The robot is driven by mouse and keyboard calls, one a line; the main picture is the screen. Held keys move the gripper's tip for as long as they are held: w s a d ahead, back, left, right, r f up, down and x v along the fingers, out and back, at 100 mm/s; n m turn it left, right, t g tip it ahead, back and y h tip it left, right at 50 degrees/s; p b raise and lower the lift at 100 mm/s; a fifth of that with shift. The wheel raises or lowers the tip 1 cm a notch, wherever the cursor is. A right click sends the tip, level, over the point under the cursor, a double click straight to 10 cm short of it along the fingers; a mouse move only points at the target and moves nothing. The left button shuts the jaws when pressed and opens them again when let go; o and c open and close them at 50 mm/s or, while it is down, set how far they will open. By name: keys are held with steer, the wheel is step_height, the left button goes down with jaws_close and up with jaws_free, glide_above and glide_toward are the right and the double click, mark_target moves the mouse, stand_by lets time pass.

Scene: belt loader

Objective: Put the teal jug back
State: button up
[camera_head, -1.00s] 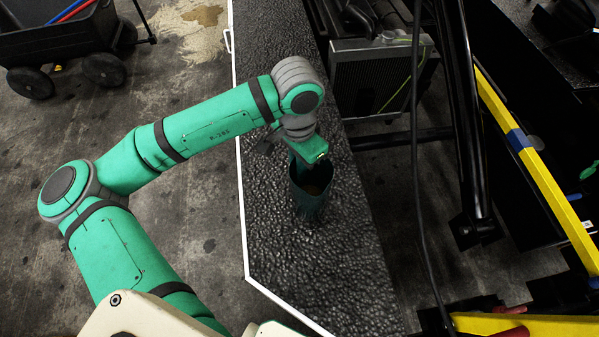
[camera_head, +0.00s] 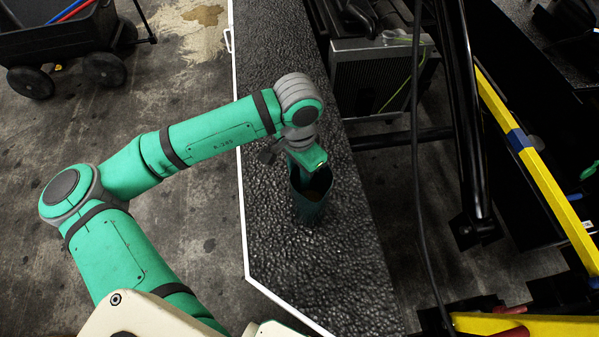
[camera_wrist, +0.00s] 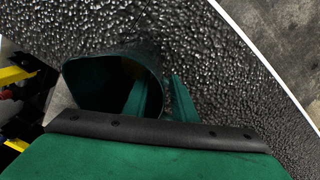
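The teal jug (camera_head: 310,207) is a dark teal, open-topped vessel at the black textured ledge, with its mouth facing up in the head view. In the wrist view the jug (camera_wrist: 85,82) shows its wide round mouth, with something brownish inside. My gripper (camera_head: 305,172) is at the jug's rim. In the wrist view one finger of my gripper (camera_wrist: 158,92) is inside the mouth and the other is outside, with the jug's wall pinched between them. I cannot tell whether the jug's base touches the ledge.
The black textured ledge (camera_head: 275,245) has a white edge and bare room in front of and behind the jug. To the right are a radiator-like block (camera_head: 375,85), black bars, a hanging cable and a yellow rail (camera_head: 535,170). A black cart (camera_head: 60,45) stands far left.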

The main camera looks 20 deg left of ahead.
steer(key=shift+r, duration=0.1)
step_height(320, 180, up, 12)
steer(key=shift+a+r, duration=0.1)
stand_by(0.4)
stand_by(0.5)
